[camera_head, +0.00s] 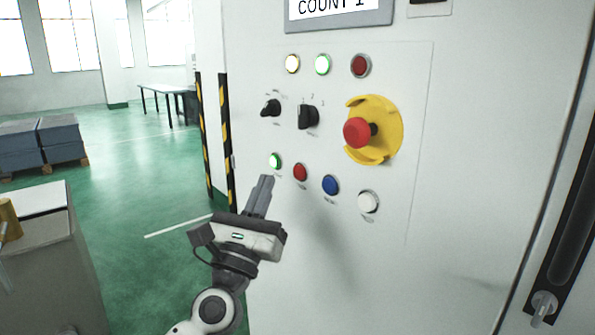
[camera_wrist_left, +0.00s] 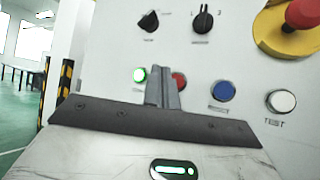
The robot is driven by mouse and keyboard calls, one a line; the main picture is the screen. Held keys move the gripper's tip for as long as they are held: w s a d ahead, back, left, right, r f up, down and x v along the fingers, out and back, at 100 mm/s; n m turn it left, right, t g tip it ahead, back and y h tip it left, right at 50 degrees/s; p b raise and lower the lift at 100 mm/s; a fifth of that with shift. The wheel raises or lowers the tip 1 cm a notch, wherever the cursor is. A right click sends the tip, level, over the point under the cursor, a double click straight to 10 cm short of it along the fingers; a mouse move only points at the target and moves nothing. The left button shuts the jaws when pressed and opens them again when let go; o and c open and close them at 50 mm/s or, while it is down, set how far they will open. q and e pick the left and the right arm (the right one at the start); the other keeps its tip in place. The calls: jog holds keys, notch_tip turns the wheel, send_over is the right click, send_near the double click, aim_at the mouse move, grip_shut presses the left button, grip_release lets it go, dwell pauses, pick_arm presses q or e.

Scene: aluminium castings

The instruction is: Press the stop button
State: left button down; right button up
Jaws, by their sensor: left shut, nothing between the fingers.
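A small red push button (camera_head: 300,172) sits in the lower row of the white control panel, between a lit green button (camera_head: 275,161) and a blue button (camera_head: 330,185). Its label is too small to read. My left gripper (camera_head: 266,180) is shut and empty, its fingertips just below and left of the red button in the head view. In the left wrist view the fingers (camera_wrist_left: 161,70) partly cover the red button (camera_wrist_left: 180,80), with the green button (camera_wrist_left: 140,75) to their left. I cannot tell the gap to the panel. My right gripper is not in view.
A red mushroom knob (camera_head: 357,132) on a yellow collar (camera_head: 392,125) sticks out at upper right. Two black rotary switches (camera_head: 308,117) are above the buttons, and a white button (camera_head: 368,201) is at right. Yellow-black striped posts (camera_head: 226,140) stand left of the cabinet.

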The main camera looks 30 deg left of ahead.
pick_arm(q)
jog(key=shift+w+d, duration=0.35)
jog(key=shift+w, duration=0.45)
jog(key=shift+w+d, duration=0.35)
jog(key=shift+w, duration=0.45)
jog(key=shift+w, duration=0.1)
dwell(0.8)
jog(key=shift+w+d, duration=0.2)
jog(key=shift+w, duration=0.1)
jog(key=shift+w+d+b, duration=0.15)
jog(key=shift+w+b, duration=0.15)
jog(key=shift+w, duration=0.1)
dwell(0.6)
jog(key=shift+s, duration=0.1)
jog(key=shift+s+a, duration=0.35)
jog(key=shift+s, duration=0.35)
jog(key=s, duration=0.1)
jog(key=s+a, duration=0.1)
jog(key=s, duration=0.1)
jog(key=s+a, duration=0.1)
jog(key=shift+s, duration=0.3)
